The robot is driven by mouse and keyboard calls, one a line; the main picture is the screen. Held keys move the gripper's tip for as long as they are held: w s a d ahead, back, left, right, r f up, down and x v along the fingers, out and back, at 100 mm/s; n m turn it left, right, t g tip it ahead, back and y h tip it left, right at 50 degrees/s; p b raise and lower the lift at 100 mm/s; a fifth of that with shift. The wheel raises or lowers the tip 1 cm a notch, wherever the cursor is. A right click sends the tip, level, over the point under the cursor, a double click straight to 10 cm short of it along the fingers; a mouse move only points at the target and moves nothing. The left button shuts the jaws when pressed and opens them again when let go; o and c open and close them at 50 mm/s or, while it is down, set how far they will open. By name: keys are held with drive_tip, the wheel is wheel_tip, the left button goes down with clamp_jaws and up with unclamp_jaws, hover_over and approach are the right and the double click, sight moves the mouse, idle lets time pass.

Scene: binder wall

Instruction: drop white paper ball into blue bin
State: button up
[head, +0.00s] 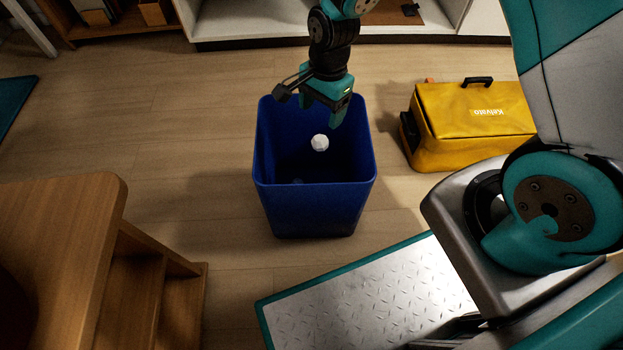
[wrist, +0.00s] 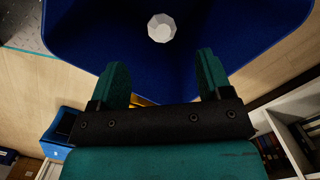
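The blue bin (head: 315,212) stands upright on the wooden floor, its open top facing up. My gripper (head: 325,112) points down over the bin's opening, near its far rim. The white paper ball (head: 320,142) shows within the bin's opening, below my fingers and apart from them. In the wrist view, my gripper's fingers (wrist: 160,72) are spread with nothing between them. The ball (wrist: 162,28) shows beyond the fingertips against the blue bin's inside (wrist: 260,45). I cannot tell whether the ball is in the air or touching the bin.
A yellow bag (head: 465,140) stands on the floor right of the bin. A wooden desk or step unit (head: 60,225) is at the lower left. Pale shelving (head: 240,22) runs along the back. Open floor (head: 180,115) lies left of the bin.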

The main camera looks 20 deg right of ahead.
wheel_tip(320, 180, up, 17)
drive_tip(key=d+p, duration=0.2)
drive_tip(key=p, duration=0.5)
drive_tip(key=shift+w+r+p, duration=0.15)
drive_tip(key=shift+w+p, duration=0.15)
drive_tip(key=shift+w, duration=0.15)
drive_tip(key=s+a+r+n+y, duration=0.2)
drive_tip(key=s+a+r+n, duration=0.1)
drive_tip(key=s+r+n, duration=0.6)
drive_tip(key=s+a+r+n+y, duration=0.1)
drive_tip(key=s+a+r+n, duration=0.4)
drive_tip(key=s+n, duration=0.5)
wheel_tip(320, 180, up, 35)
drive_tip(key=d+p, duration=0.1)
drive_tip(key=p, duration=3.2)
drive_tip(key=shift+s+d+n+t+p, duration=0.25)
drive_tip(key=shift+n+t+p, duration=0.05)
